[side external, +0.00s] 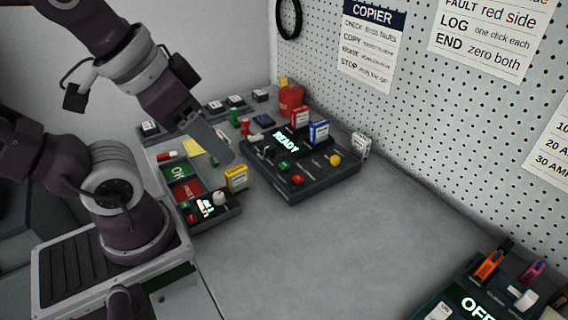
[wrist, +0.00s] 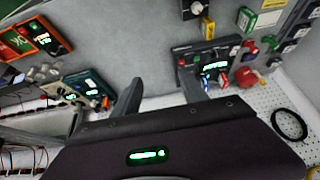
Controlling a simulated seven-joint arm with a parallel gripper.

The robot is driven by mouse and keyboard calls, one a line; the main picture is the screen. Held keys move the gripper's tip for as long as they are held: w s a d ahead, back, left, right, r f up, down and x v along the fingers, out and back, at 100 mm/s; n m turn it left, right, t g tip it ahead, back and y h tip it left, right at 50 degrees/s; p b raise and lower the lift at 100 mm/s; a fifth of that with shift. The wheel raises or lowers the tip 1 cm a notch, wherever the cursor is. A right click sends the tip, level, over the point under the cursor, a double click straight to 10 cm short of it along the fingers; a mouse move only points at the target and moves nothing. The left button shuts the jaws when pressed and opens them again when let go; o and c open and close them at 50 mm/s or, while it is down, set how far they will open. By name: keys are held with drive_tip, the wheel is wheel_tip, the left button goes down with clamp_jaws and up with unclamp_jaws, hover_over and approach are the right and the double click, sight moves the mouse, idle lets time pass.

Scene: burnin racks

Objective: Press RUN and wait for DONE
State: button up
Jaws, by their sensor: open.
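A dark console (side external: 318,183) with a lit display reading READY (side external: 286,144) stands on the bench near the pegboard. It carries a green button (side external: 284,167), a red button (side external: 297,180) and a yellow knob (side external: 334,160). No RUN label is legible, and no display reads DONE. The console also shows in the wrist view (wrist: 190,48), beyond the right finger. My gripper (side external: 222,150) is in the air left of the console, apart from it. In the wrist view my gripper (wrist: 162,88) has its two fingers spread with nothing between them.
A smaller console (side external: 222,212) with a lit display and a yellow box (side external: 236,178) sit left of the READY console. A red canister (side external: 291,98) stands behind it. A dark unit reading OFF (side external: 476,306) is at the lower right. The bench middle (side external: 290,250) is clear.

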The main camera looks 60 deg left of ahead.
clamp_jaws()
idle(1.5)
